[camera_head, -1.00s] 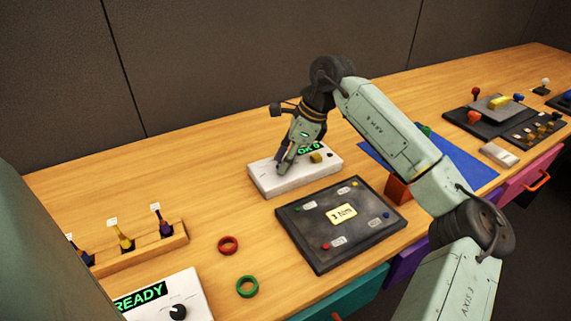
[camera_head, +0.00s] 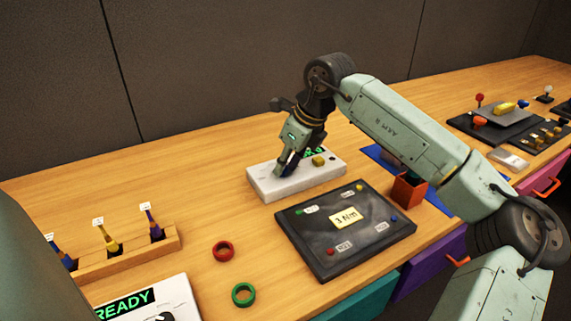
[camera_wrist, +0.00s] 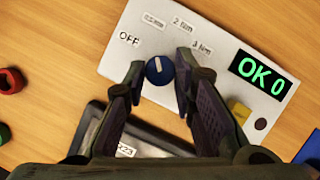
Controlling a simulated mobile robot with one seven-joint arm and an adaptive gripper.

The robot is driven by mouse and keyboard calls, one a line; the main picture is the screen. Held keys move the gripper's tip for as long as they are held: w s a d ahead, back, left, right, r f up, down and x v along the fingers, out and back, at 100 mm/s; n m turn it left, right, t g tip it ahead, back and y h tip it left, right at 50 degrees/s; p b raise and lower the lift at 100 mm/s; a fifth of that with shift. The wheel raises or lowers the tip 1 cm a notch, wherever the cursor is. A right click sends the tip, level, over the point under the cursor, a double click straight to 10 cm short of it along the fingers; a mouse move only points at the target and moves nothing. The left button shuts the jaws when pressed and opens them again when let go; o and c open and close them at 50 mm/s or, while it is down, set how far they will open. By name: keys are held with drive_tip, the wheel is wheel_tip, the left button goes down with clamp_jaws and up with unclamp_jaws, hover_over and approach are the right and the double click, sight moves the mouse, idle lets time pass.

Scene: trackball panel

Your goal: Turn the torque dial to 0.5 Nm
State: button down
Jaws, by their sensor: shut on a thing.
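A white panel box (camera_head: 322,170) stands on the bench. In the wrist view the panel (camera_wrist: 222,38) shows a blue torque dial (camera_wrist: 160,71) with a white pointer mark. The pointer points up the picture, near a small label (camera_wrist: 153,20) that is too blurred to read. Labels OFF, 2 Nm and 3 Nm are legible around it. A green display (camera_wrist: 262,77) reads "OK 0", perhaps cut short. My gripper (camera_wrist: 160,77) is shut on the dial, one finger at each side. In the head view my gripper (camera_head: 286,170) hides the dial.
A dark tray (camera_head: 300,232) with a "3 Nm" card lies in front. A yellow button (camera_wrist: 238,110) sits beside the display. Red (camera_head: 223,251) and green (camera_head: 243,294) rings lie on the bench. A screwdriver rack (camera_head: 130,252) stands left.

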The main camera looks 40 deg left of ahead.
drive_tip(key=c, duration=1.3)
unclamp_jaws()
drive_tip(key=shift+c, duration=0.2)
drive_tip(key=v, duration=1.2)
